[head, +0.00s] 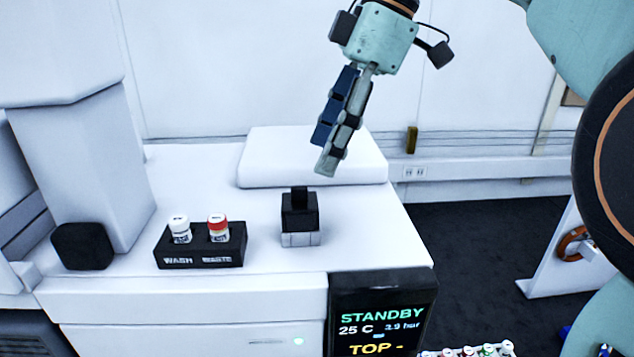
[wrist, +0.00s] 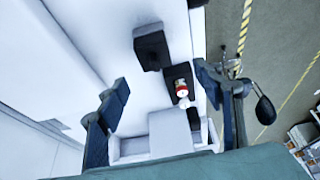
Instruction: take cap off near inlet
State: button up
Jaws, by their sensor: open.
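A black block with a narrower black cap-like knob on top (head: 300,212) stands upright on a small pale base on the white instrument top; I take it as the near inlet with its cap on. It also shows in the wrist view as a dark block (wrist: 152,47), beyond the line between the fingertips. My gripper (head: 323,155) is above and a little right of it in the head view, tilted downward, apart from it. In the wrist view the two fingers (wrist: 165,82) are wide apart with nothing held between them.
A black rack (head: 200,254) marked WASH and WASTE holds a white-capped vial (head: 180,229) and a red-capped vial (head: 218,228). A white tower (head: 90,155) stands left, a black block (head: 83,246) at its foot. A raised white slab (head: 310,158) lies behind. A display (head: 380,310) reads STANDBY.

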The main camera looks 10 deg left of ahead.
aim_at(305, 187)
jog(key=x, duration=0.5)
jog(key=shift+w+f+b, duration=0.1)
jog(key=shift+w+b, duration=0.15)
jog(key=shift+b, duration=0.1)
jog(key=shift+w+x, duration=0.15)
jog(key=shift+x, duration=1.25)
jog(key=shift+w+x, duration=0.15)
jog(key=shift+x, duration=1.2)
jog(key=shift+a, duration=0.1)
jog(key=c, duration=1.1)
